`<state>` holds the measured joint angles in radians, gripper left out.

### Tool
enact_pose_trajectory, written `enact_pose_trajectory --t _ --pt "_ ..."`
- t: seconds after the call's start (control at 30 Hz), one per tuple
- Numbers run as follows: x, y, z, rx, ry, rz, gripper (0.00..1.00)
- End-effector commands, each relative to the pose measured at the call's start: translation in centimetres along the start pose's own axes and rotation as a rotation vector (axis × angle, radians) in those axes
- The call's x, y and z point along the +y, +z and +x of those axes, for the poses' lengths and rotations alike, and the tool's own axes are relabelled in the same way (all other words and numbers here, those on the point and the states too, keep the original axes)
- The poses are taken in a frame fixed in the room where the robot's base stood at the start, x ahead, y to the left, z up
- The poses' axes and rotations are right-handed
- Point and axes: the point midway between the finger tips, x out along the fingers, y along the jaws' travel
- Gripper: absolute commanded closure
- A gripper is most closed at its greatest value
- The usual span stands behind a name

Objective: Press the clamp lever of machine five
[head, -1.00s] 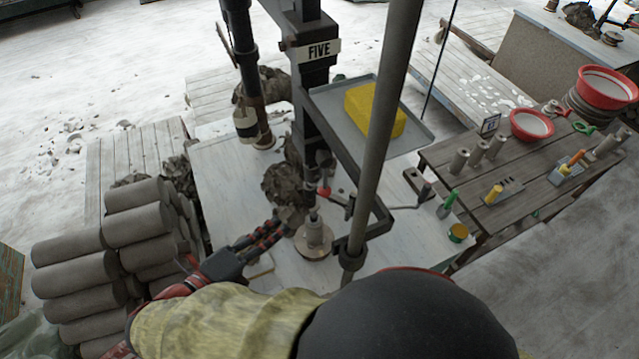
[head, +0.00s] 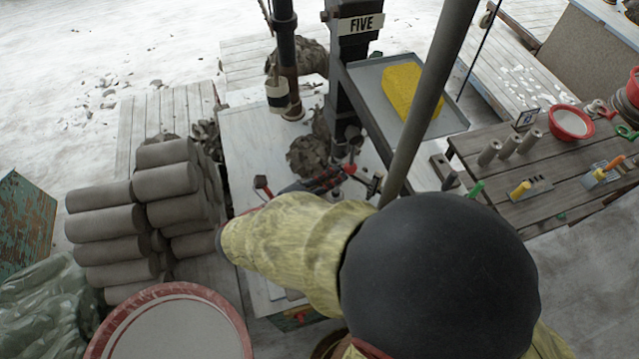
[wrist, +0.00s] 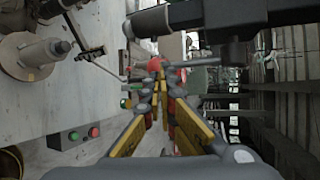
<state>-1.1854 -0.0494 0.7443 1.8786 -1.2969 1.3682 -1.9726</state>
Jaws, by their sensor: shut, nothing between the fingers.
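Machine five is the dark upright column with the FIVE sign (head: 361,25) in the head view. A short lever with a red knob (head: 350,169) shows low on its front; I take it for the clamp lever. My gripper (head: 333,178) is shut and empty, its tips close beside this knob; I cannot tell whether they touch. In the wrist view the closed fingertips (wrist: 156,68) lie beside a thin grey rod and a red patch, not clearly told apart. My forearm hides the spindle base in the head view; a round metal base (wrist: 35,55) shows at left in the wrist view.
A dark slanting post (head: 425,100) stands right of the gripper. A tray (head: 450,122) holds a yellow block (head: 402,88). Stacked clay rolls (head: 130,220) lie at left. A box with green and red buttons (wrist: 74,137) sits on the pale table. A side bench (head: 500,170) carries tools.

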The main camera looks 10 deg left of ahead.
Motion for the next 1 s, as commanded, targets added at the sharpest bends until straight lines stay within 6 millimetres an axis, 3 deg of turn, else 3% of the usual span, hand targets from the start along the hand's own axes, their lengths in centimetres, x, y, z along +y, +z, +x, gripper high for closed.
enact_pose_trajectory --t 0.2,1.0 --pt "0.0 0.0 1.8 0.001 0.001 0.0 1.0" --pt "-0.1 0.4 3.2 0.001 -0.051 -0.028 1.0"
